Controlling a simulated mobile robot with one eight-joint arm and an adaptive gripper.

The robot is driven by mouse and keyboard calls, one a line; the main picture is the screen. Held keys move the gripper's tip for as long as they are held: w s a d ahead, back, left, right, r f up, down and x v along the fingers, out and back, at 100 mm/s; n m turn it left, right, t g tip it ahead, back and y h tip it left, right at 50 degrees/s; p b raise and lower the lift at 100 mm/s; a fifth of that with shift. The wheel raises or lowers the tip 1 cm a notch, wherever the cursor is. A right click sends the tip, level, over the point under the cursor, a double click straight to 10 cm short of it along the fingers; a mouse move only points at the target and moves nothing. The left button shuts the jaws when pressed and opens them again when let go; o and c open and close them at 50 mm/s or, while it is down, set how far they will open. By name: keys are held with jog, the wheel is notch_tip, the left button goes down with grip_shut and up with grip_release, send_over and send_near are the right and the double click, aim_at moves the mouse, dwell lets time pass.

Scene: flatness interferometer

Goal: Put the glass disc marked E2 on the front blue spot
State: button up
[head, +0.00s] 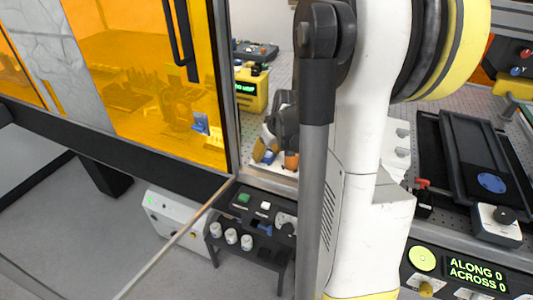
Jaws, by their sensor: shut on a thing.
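My gripper (275,156) is small in the head view, low at the open edge of the orange enclosure, left of my arm. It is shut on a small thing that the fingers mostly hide. A small blue and white piece (266,158) shows right at the fingertips; I cannot tell whether it is held or stands behind. No E2 mark is readable, and I cannot make out the glass disc. A round blue spot (491,183) lies bare on the dark bed at the right, far from my gripper. Any other blue spot is out of view or hidden.
An orange window (150,70) in a dark frame fills the left. Blue pieces (200,123) stand behind it. A yellow instrument (251,90) stands behind my gripper. A knob box (497,222) and a red-handled part (423,197) flank the dark bed. A display reads ALONG 0, ACROSS 0 (472,270).

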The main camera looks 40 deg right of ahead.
jog(key=shift+s+a+f+b, duration=0.1)
jog(key=shift+s+f+b, duration=0.2)
jog(key=shift+f, duration=0.2)
jog(key=shift+c, duration=0.2)
jog(key=o, duration=1.4)
jog(key=shift+w+f, duration=0.1)
jog(key=shift+w, duration=0.05)
jog(key=d+v, duration=0.1)
jog(key=v, duration=1.1)
jog(key=shift+a, duration=0.35)
